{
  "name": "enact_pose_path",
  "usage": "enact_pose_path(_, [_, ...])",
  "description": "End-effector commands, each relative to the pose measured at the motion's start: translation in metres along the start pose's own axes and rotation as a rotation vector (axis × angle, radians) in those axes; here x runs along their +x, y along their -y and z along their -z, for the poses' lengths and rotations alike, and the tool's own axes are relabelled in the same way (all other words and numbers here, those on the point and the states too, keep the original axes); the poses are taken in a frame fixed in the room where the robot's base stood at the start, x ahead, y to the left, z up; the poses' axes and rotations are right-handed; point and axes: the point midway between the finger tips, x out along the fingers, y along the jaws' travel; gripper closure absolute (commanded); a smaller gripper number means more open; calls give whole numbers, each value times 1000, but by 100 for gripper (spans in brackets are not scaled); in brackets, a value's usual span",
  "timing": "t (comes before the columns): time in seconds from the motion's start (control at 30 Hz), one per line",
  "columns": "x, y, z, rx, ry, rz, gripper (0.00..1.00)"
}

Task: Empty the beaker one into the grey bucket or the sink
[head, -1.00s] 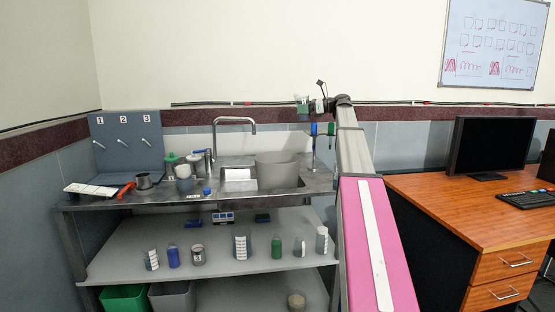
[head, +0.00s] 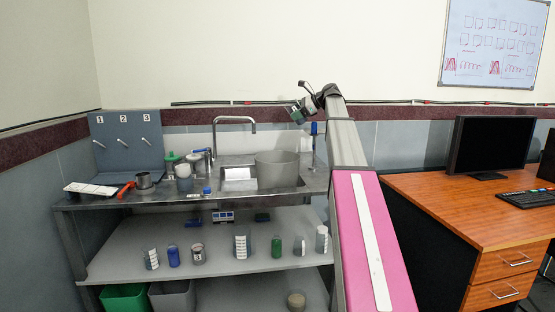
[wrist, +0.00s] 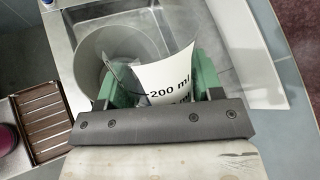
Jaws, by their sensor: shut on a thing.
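My gripper (head: 299,109) is up at the wall strip, above the right part of the sink bench, and is tilted. In the wrist view its green fingers (wrist: 158,80) are shut on a clear beaker with a white 200 ml label (wrist: 168,72). No number one shows on it, and its contents cannot be made out. The grey bucket (head: 277,171) stands in the sink (head: 239,185), below and a little left of the gripper. In the wrist view the bucket (wrist: 84,52) shows behind the held beaker, which hides part of it.
The tap (head: 233,121) rises left of the bucket. Jars and a metal cup (head: 144,180) stand on the bench's left. Several beakers and bottles, such as a blue bottle (head: 173,256), stand on the lower shelf. A wooden desk (head: 470,205) is on the right.

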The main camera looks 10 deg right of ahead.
Motion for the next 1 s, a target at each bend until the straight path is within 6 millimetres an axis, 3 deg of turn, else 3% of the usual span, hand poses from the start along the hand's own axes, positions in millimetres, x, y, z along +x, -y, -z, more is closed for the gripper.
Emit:
enact_pose_path(0.3, [5, -4, 3, -90, -116, -1, 65])
enact_pose_path(1.0, [6, -5, 6, -145, -190, 0, 65])
